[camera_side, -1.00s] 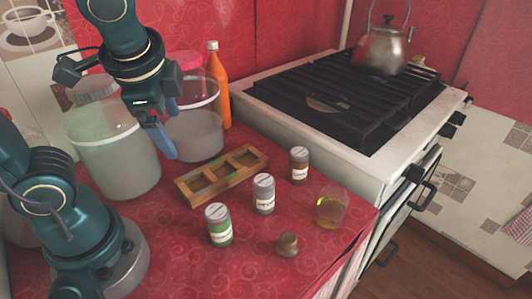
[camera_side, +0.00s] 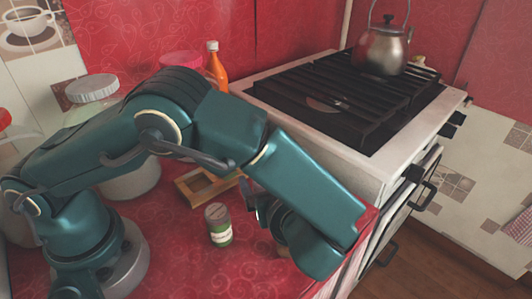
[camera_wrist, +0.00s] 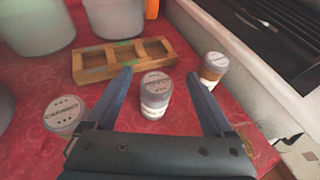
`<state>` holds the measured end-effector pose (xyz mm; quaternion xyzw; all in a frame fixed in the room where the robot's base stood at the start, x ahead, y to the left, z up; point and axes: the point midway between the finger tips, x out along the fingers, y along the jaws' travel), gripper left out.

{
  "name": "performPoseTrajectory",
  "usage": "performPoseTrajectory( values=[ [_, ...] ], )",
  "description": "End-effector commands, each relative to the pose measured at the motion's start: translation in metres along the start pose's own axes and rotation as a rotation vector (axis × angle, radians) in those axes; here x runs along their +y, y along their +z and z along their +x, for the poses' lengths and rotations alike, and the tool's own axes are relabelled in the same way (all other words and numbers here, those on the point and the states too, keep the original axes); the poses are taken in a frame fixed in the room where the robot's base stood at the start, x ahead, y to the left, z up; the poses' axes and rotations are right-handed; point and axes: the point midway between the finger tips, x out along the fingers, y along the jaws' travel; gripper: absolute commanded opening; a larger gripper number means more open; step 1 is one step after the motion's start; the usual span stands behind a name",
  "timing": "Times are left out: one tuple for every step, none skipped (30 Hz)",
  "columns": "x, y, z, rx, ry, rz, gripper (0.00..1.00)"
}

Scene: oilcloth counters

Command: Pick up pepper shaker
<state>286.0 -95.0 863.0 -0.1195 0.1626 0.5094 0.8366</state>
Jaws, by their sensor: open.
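A grey-lidded shaker (camera_wrist: 155,96) with a grey body and pale label stands upright on the red cloth in the wrist view. It is probably the pepper shaker; its lettering is too small to read. My gripper (camera_wrist: 158,74) is open, with one blue finger on each side of this shaker and gaps showing between. In the side view my arm hides this shaker and most of the gripper. A green-filled shaker (camera_side: 218,226) stands to its left and also shows in the wrist view (camera_wrist: 63,114). A brown-filled shaker (camera_wrist: 212,68) stands close to the right finger.
A wooden tray with compartments (camera_wrist: 94,67) lies behind the shakers and looks empty. Large jars (camera_side: 130,178) and an orange bottle (camera_side: 216,70) stand farther back. The white stove (camera_side: 345,160) borders the counter on the right.

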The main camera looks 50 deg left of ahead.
Motion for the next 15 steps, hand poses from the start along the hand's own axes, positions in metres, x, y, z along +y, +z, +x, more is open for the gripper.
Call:
performPoseTrajectory(
  values=[
    [0.002, -0.007, -0.002, -0.009, -0.008, 0.027, 0.87],
    [0.003, -0.01, -0.002, -0.012, -0.011, 0.037, 0.87],
    [0.004, -0.012, -0.003, -0.015, -0.017, 0.047, 0.87],
    [0.004, -0.013, -0.003, -0.016, -0.02, 0.051, 0.87],
    [0.004, -0.013, -0.002, -0.015, -0.023, 0.05, 0.87],
    [0.003, -0.013, 0.002, -0.015, -0.024, 0.05, 0.87],
    [0.003, -0.013, 0.005, -0.015, -0.023, 0.05, 0.87],
    [0.004, -0.013, 0.009, -0.015, -0.02, 0.05, 0.87],
    [0.004, -0.013, 0.014, -0.014, -0.02, 0.05, 0.87],
    [0.004, -0.012, 0.019, -0.014, -0.02, 0.049, 0.87],
    [0.004, -0.012, 0.023, -0.014, -0.019, 0.049, 0.87],
    [0.003, -0.012, 0.028, -0.013, -0.019, 0.048, 0.87],
    [0.003, -0.012, 0.031, -0.014, -0.019, 0.048, 0.87],
    [0.003, -0.012, 0.034, -0.014, -0.02, 0.048, 0.87],
    [0.003, -0.012, 0.038, -0.013, -0.02, 0.048, 0.87]
  ],
)
